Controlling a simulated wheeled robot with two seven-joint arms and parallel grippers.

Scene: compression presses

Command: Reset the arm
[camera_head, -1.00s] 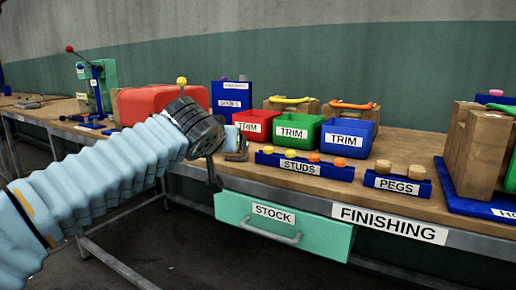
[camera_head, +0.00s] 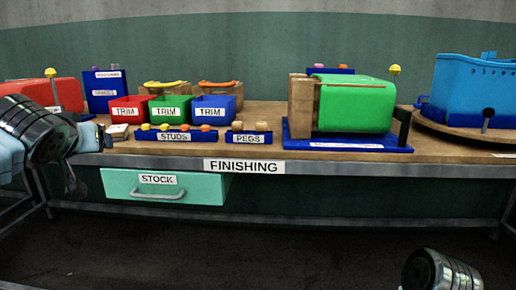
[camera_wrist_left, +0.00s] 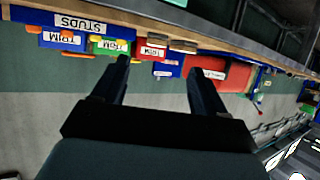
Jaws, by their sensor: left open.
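My left arm comes in from the left in the head view. Its gripper (camera_head: 90,158) is at the front edge of the bench, left of the teal STOCK drawer (camera_head: 120,186). In the left wrist view, the two dark fingers of the left gripper (camera_wrist_left: 159,66) stand apart with nothing between them. A dark metal wrist part of my right arm (camera_head: 440,271) shows at the bottom right of the head view; whether its jaws are open is not visible.
On the bench (camera_head: 262,115) are red (camera_head: 128,115), green (camera_head: 172,116) and blue (camera_head: 213,116) TRIM bins, a STUDS rack (camera_head: 205,136) and a PEGS rack (camera_head: 248,138). A green block (camera_head: 355,105) and blue boat-like body (camera_head: 478,92) stand right. Floor in front is clear.

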